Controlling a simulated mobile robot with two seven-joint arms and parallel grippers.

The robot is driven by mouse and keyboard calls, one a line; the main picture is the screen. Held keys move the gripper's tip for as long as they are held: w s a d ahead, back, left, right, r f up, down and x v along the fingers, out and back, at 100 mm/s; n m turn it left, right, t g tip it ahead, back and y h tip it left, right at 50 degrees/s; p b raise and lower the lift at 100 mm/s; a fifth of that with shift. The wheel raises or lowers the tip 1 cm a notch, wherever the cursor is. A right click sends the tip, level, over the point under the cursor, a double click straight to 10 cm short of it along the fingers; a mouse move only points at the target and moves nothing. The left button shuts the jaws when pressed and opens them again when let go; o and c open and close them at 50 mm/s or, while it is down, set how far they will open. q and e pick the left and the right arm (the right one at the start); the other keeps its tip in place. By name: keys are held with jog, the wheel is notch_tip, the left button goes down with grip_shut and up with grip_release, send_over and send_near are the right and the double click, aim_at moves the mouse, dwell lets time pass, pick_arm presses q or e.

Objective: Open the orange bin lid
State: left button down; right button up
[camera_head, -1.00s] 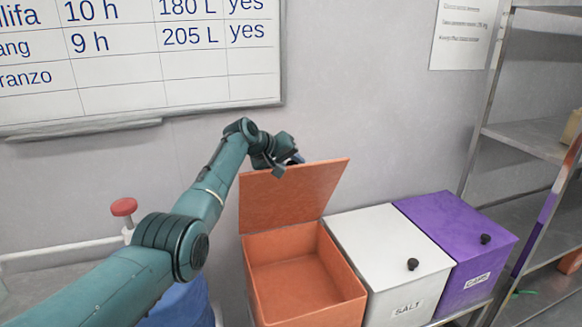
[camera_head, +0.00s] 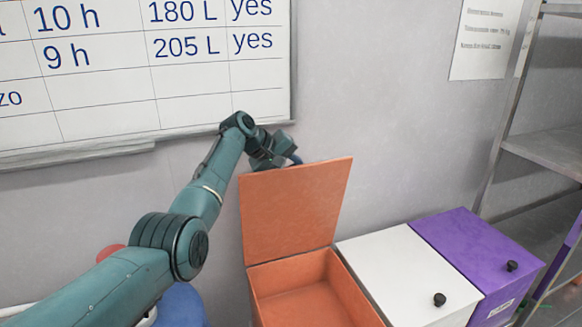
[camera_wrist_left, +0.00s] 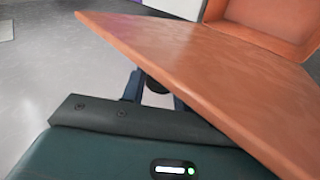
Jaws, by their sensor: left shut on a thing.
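The orange bin (camera_head: 312,296) stands at the lower middle with its inside showing empty. Its orange lid (camera_head: 295,212) is swung up at the back and stands nearly upright. In the left wrist view the lid (camera_wrist_left: 215,75) slants across the picture, with part of the open bin (camera_wrist_left: 262,22) beyond it. My left gripper (camera_head: 290,158) is at the lid's upper edge, partly hidden behind it. In the left wrist view its fingers (camera_wrist_left: 156,88) are shut on a dark round knob (camera_wrist_left: 154,84), mostly hidden under the lid. My right gripper is not in view.
A white bin (camera_head: 395,268) and a purple bin (camera_head: 470,245), both closed with black knobs, stand to the right. A metal shelf (camera_head: 545,145) is at the far right. A whiteboard (camera_head: 190,108) hangs on the wall close above my left gripper.

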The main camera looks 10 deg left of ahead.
pick_arm(q)
jog(key=shift+w, duration=0.1)
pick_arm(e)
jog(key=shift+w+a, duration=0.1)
pick_arm(q)
jog(key=c, duration=1.1)
grip_release()
jog(key=shift+b+v, duration=1.25)
jog(key=shift+v, duration=5.3)
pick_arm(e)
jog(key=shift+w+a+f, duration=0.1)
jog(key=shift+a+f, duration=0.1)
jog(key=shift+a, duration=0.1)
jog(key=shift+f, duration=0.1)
